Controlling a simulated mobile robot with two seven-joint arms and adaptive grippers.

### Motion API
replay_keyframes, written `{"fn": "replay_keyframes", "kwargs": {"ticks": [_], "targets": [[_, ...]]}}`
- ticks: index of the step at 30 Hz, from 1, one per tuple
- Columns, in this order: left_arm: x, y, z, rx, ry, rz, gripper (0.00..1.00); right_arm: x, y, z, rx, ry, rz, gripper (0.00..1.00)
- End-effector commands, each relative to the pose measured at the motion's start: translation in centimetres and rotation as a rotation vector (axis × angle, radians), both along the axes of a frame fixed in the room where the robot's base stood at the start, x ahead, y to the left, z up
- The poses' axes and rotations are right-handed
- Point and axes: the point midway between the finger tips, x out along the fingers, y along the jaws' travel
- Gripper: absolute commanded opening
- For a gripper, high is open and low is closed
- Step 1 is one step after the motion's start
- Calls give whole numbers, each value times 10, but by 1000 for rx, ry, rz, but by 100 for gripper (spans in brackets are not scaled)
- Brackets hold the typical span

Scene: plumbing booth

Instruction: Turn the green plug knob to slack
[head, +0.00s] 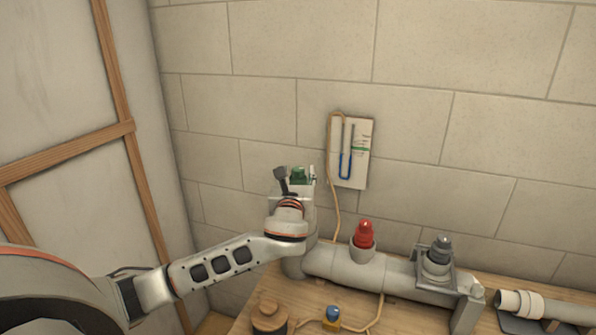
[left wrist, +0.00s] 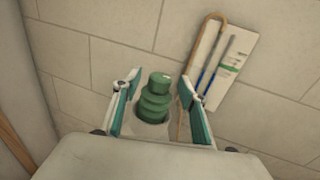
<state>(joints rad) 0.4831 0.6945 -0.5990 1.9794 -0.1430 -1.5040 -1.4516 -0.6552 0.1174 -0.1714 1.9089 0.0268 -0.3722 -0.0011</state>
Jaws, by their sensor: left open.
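The green plug knob (head: 299,174) sits atop the upright pipe end at the left of the grey pipe assembly (head: 340,268). In the left wrist view the green plug knob (left wrist: 156,97) shows as stacked green discs in a round pipe mouth. My left gripper (head: 296,178) is at the plug; in the left wrist view its teal-padded fingers (left wrist: 158,98) stand open on either side of the knob, with gaps showing on both sides. My arm hides part of the upright pipe in the head view. My right gripper is not in view.
A red plug (head: 364,236) and a dark grey plug (head: 440,250) stand along the pipe. A gauge board (head: 352,150) with a blue-filled tube hangs on the wall behind. A wooden pot (head: 268,316), a blue-topped fitting (head: 333,313) and loose pipes (head: 545,306) lie on the bench.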

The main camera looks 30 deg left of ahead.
Motion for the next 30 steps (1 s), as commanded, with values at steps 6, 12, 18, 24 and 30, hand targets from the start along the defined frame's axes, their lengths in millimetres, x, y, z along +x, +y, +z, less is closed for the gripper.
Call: {"fn": "replay_keyframes", "kwargs": {"ticks": [6, 12, 18, 24, 30], "targets": [[-41, -23, -1, -4, 1, -4, 43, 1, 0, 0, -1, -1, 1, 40], [-70, -38, -1, -3, 1, -2, 43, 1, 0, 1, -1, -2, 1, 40], [-83, -44, 0, 0, 0, 1, 43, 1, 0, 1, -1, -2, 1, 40], [-84, -44, 0, 0, 0, 1, 43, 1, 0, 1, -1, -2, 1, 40], [-84, -44, 0, 0, 0, 1, 43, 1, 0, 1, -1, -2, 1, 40]]}}
